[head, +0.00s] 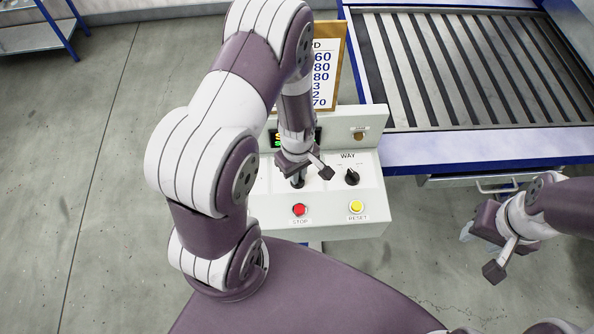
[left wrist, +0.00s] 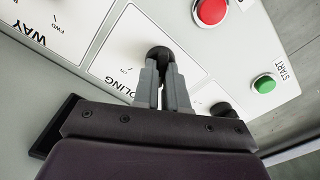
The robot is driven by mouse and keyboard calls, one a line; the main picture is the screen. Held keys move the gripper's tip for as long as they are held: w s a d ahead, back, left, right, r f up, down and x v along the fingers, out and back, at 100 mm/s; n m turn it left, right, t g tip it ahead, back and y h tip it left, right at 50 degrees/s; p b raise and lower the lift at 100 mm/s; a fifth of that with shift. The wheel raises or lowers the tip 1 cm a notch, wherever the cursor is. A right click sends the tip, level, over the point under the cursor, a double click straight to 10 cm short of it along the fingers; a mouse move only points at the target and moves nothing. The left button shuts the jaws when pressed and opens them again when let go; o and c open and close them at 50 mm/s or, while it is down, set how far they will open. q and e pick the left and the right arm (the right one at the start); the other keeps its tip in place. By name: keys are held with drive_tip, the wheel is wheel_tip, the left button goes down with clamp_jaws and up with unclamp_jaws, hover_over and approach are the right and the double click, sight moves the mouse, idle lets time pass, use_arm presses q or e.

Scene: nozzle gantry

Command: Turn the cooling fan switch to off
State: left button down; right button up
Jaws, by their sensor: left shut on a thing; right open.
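The cooling fan switch is a black knob (left wrist: 159,52) on a white plate, with part of a label reading "OLING" and a small "ON" mark beside it in the left wrist view. My left gripper (left wrist: 165,75) is shut on this knob, its two grey fingers on either side of it. The fingers hide part of the knob, so I cannot tell which way it points. In the head view my left gripper (head: 298,180) reaches down to the console (head: 325,190). My right gripper (head: 468,231) is open and empty, off to the right above the floor.
On the console are a black WAY knob (head: 352,176), a red STOP button (head: 299,210) and a yellow RESET button (head: 356,207). A green START button (left wrist: 264,84) shows in the left wrist view. A slatted roller bed (head: 465,70) stands behind to the right.

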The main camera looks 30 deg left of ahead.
use_arm(q)
drive_tip(key=shift+w+r, duration=0.1)
drive_tip(key=shift+w, duration=0.05)
drive_tip(key=c, duration=1.2)
unclamp_jaws()
drive_tip(key=shift+r, duration=0.15)
wheel_tip(320, 180, up, 12)
drive_tip(key=shift+r+b, duration=0.2)
drive_tip(key=shift+b, duration=1.05)
